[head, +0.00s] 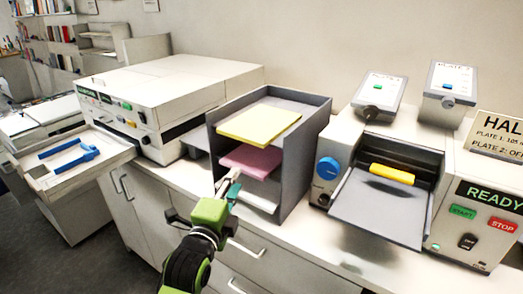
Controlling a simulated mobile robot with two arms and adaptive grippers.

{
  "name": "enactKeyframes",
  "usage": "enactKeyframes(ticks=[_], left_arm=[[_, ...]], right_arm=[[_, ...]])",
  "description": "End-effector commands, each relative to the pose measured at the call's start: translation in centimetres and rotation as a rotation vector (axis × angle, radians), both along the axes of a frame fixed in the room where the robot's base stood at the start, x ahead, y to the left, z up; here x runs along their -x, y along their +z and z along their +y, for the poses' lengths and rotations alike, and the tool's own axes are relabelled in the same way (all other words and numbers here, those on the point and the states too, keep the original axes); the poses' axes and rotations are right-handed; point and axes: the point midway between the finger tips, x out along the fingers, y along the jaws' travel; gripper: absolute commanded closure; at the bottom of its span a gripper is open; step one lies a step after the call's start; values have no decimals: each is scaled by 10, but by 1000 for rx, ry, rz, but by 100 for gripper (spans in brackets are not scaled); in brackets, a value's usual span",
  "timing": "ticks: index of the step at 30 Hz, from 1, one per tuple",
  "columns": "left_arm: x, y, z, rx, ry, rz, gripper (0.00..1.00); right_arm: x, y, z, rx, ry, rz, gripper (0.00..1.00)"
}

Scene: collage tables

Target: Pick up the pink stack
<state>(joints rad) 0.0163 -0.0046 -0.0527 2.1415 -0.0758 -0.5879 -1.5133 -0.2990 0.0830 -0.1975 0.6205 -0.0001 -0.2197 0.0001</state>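The pink stack (252,160) lies flat in the middle level of a grey open-fronted tray rack (298,152). A yellow stack (259,124) lies on the level above it. White sheets (262,200) show on the level below. My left gripper (236,178) is at the rack's front opening, its fingertips close to the front edge of the pink stack. It is too small to tell whether the fingers touch or hold the stack. The back of the pink stack is hidden under the upper level. My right gripper is not in view.
A white machine (165,95) stands left of the rack, with a pale tray (75,172) holding a blue item farther left. To the right is a machine with a grey tray (375,215) and a yellow bar (392,174). The rack's side walls stand close around the stacks.

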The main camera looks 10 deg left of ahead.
Motion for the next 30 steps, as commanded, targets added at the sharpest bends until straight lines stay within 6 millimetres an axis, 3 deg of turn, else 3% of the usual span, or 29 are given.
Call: enactKeyframes(ticks=[3, 11, 21, 30], left_arm=[[-18, 1, 0, 2, 1, 1, 72], [-34, 1, -1, 3, 0, 1, 72], [-73, 1, -9, 4, 0, 1, 72], [-82, -2, -9, 2, 0, 0, 72]], right_arm=[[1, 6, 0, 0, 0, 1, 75], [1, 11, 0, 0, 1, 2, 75], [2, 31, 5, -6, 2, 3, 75], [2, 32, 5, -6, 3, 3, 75]])
